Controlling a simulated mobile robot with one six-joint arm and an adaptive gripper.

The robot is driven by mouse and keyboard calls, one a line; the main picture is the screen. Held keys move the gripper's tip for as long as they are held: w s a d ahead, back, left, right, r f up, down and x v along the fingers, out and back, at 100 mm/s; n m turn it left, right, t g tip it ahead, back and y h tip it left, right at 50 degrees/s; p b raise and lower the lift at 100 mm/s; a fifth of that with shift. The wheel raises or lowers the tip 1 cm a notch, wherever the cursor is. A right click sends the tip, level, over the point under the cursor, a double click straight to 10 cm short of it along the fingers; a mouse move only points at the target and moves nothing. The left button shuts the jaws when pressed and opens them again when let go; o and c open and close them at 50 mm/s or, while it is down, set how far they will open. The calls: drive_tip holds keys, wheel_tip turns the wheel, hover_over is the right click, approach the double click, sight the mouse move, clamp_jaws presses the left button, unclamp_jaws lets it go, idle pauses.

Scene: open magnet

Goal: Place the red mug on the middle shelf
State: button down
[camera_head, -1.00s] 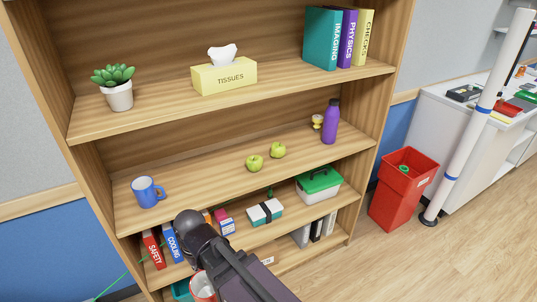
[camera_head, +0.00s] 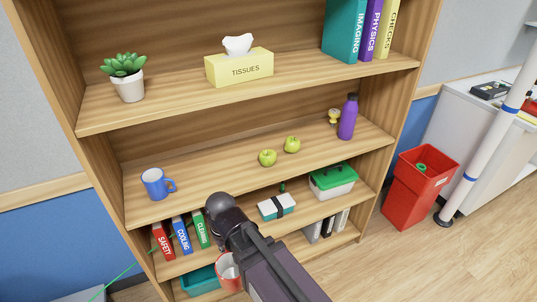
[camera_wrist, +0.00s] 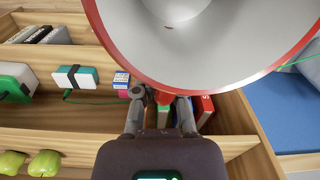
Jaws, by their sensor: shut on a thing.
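The red mug (camera_head: 228,272) shows partly in the head view, low in front of the bookcase, beside my dark arm. In the wrist view the mug (camera_wrist: 290,62) fills the top, with its white inside and red rim close to the camera. My gripper (camera_wrist: 163,97) is shut on the mug at its near side; the exact grip is partly hidden by the mug. The middle shelf (camera_head: 215,183), above and behind the mug in the head view, carries a blue mug (camera_head: 154,184) at left, two green apples (camera_head: 268,158) and a purple bottle (camera_head: 348,118) at right.
The middle shelf has bare wood between the blue mug and the apples. The shelf below holds binders (camera_head: 182,235), a teal-and-white box (camera_head: 277,207) and a green-lidded box (camera_head: 332,182). A plant (camera_head: 128,80) and tissues (camera_head: 239,67) stand above. A red bin (camera_head: 418,188) stands right.

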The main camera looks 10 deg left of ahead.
drive_tip(key=w+d+r+m+p, duration=0.2)
drive_tip(key=w+r+m+p, duration=0.1)
drive_tip(key=w+m, duration=0.6)
drive_tip(key=w+d+r+m+t+p, duration=0.1)
drive_tip(key=w+r+m+p, duration=0.3)
drive_tip(key=w+m, duration=0.5)
drive_tip(key=shift+d+m, duration=0.65)
drive_tip(key=shift+m, duration=3.55)
drive_tip(key=shift+w, duration=0.1)
drive_tip(key=shift+w+d, duration=0.15)
drive_tip(key=shift+d, duration=0.35)
drive_tip(key=shift+d, duration=0.1)
